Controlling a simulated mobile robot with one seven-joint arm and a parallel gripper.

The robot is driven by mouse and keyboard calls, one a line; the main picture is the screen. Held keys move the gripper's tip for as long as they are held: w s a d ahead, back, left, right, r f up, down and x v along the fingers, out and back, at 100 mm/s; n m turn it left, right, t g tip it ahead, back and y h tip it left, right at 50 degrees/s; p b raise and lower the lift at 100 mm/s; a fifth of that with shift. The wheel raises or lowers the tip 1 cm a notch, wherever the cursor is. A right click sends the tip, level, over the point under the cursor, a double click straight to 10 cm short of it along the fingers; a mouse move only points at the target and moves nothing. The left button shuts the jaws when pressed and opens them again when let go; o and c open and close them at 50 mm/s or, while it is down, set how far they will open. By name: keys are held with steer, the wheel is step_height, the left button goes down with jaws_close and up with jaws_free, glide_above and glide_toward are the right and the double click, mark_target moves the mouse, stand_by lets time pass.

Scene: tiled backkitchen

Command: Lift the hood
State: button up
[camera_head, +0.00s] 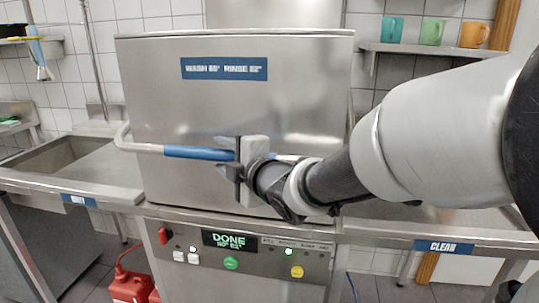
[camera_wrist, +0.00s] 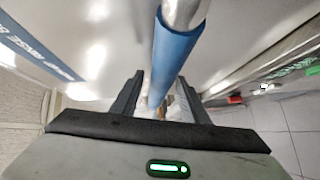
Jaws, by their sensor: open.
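The steel hood (camera_head: 235,105) of the dishwasher stands in the middle of the head view. It is down, its lower edge just above the control panel (camera_head: 240,247). A handle bar (camera_head: 135,147) with a blue grip (camera_head: 195,153) runs across its front. In the wrist view the blue grip (camera_wrist: 172,60) passes between the two open fingers of my gripper (camera_wrist: 160,92). I cannot tell whether either finger touches it. My arm hides the right part of the handle.
Steel counters flank the machine; the left one (camera_head: 70,170) has a sunken basin, the right one bears a CLEAN label (camera_head: 443,246). A wall shelf (camera_head: 430,48) with mugs is at upper right. A spray hose hangs at upper left. Red canisters (camera_head: 130,285) stand below. The display reads DONE.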

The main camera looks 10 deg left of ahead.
jaws_close()
steer(key=shift+r, duration=0.1)
